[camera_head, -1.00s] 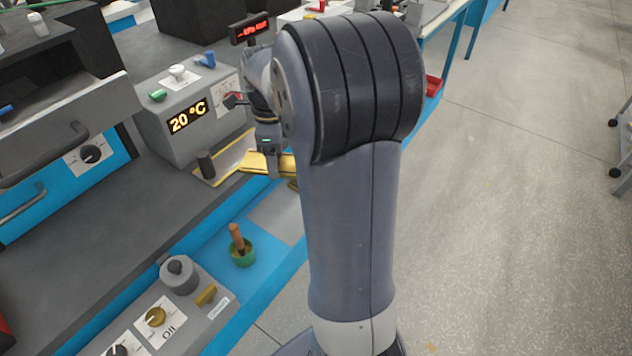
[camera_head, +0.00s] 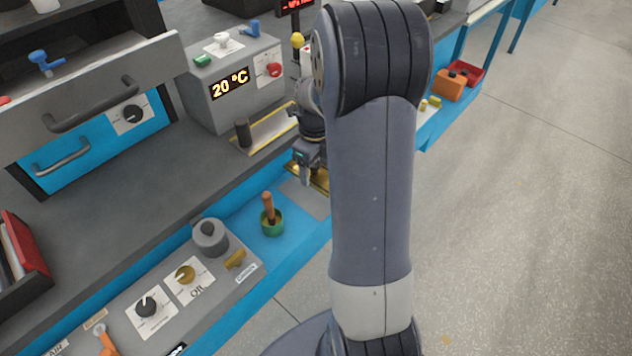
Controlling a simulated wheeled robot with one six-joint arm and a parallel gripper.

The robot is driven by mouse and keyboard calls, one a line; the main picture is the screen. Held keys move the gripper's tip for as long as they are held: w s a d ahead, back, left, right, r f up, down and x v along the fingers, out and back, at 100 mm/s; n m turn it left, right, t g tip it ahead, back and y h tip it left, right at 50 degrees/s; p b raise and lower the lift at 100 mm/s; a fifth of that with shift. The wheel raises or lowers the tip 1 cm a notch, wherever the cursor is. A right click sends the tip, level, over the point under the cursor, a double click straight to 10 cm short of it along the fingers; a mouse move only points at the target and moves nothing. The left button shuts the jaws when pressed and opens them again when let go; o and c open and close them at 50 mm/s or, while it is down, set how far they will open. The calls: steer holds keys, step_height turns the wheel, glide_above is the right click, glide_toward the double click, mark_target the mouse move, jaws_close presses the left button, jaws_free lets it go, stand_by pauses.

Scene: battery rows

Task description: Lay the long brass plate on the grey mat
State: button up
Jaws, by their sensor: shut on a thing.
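The brass plate (camera_head: 321,181) shows as a gold strip beside my gripper's fingers; its right part is hidden behind my arm. My gripper (camera_head: 307,180) points down and is shut on the plate. The grey mat (camera_head: 309,203) lies on the blue ledge at the front of the bench, partly covered by my arm. The plate is over or at the far part of the mat; I cannot tell whether it touches it.
A green pot with a brown handle (camera_head: 270,215) stands left of the mat. A grey panel with knobs (camera_head: 215,275) is nearer. Behind are a yellow-edged tray with a dark post (camera_head: 262,132) and a grey box reading 20 °C (camera_head: 225,95). Open floor is at right.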

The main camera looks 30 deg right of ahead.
mark_target(315, 175)
steer(key=shift+f, duration=3)
steer(key=shift+f+b, duration=0.1)
steer(key=shift+b, duration=0.2)
steer(key=shift+f, duration=0.1)
steer(key=o, duration=1.4)
steer(key=shift+o, duration=0.2)
step_height(315, 175, up, 12)
steer(key=shift+r+p, duration=0.2)
steer(key=shift+p, duration=0.45)
